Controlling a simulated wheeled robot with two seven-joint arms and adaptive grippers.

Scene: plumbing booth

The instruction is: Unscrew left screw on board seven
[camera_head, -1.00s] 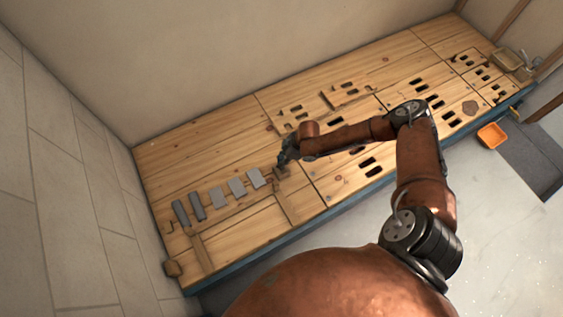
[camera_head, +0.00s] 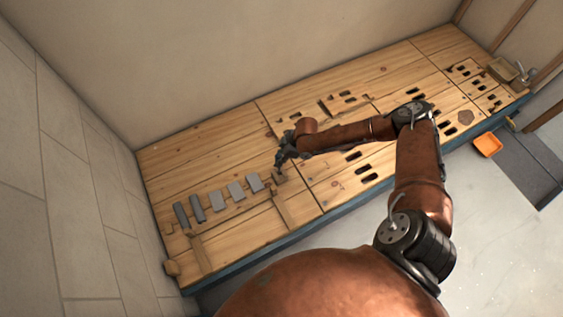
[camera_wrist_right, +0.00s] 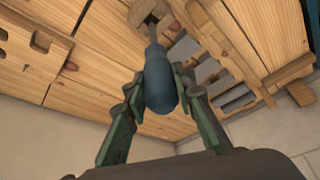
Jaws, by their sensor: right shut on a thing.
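My right gripper (camera_head: 284,160) is over the left-middle part of the wooden workbench (camera_head: 170,160), at the right end of a row of grey plates. In the right wrist view the gripper (camera_wrist_right: 170,80) is shut on the blue handle of a screwdriver (camera_wrist_right: 158,85). Its thin shaft points away to a small wooden block (camera_wrist_right: 147,12); the block also shows in the head view (camera_head: 279,175). The tip's contact and any screw there are too small to tell. I cannot tell which board is number seven. My left gripper is not in view.
Several grey plates (camera_head: 235,191) lie in a row left of the gripper. Slotted boards (camera_head: 345,100) cover the bench to the right. An orange bin (camera_head: 487,145) stands off the bench's front edge. Walls close the back and left.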

